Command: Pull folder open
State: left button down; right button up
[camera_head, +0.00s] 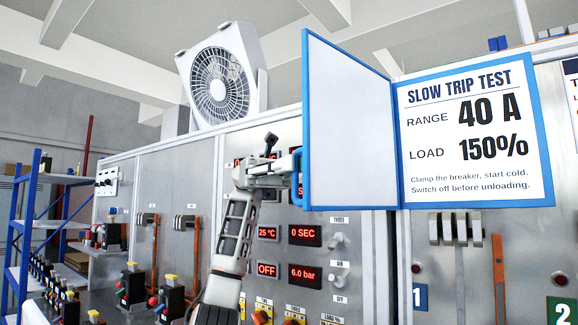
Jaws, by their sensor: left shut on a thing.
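The folder is mounted on the cabinet front and stands open. Its blue-edged cover (350,125) is swung out to the left, with a plain pale inner face. The inside page (472,130) reads "SLOW TRIP TEST", range 40 A, load 150%. A blue handle (297,178) sits at the cover's left edge. My left gripper (286,176) reaches up from below and is shut on this handle; the fingertips are partly hidden at the cover's edge. My right gripper is not in view.
Behind my left gripper is a panel with red displays (305,235) and toggle switches (338,240). A white fan (218,75) stands on top of the cabinet. Blue shelving (28,235) and several black breakers (132,288) are at the left. Grey levers (455,229) hang below the folder.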

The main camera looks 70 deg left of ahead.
pick_arm(q)
jog(key=shift+w+r, duration=0.1)
jog(key=shift+w, duration=0.05)
jog(key=c, duration=2.2)
grip_release()
jog(key=shift+o, duration=0.2)
jog(key=shift+w+d, duration=0.1)
jog(key=shift+w, duration=0.15)
jog(key=shift+s, duration=0.15)
jog(key=a, duration=0.7)
jog(key=shift+s+a, duration=0.25)
jog(key=shift+s, duration=0.15)
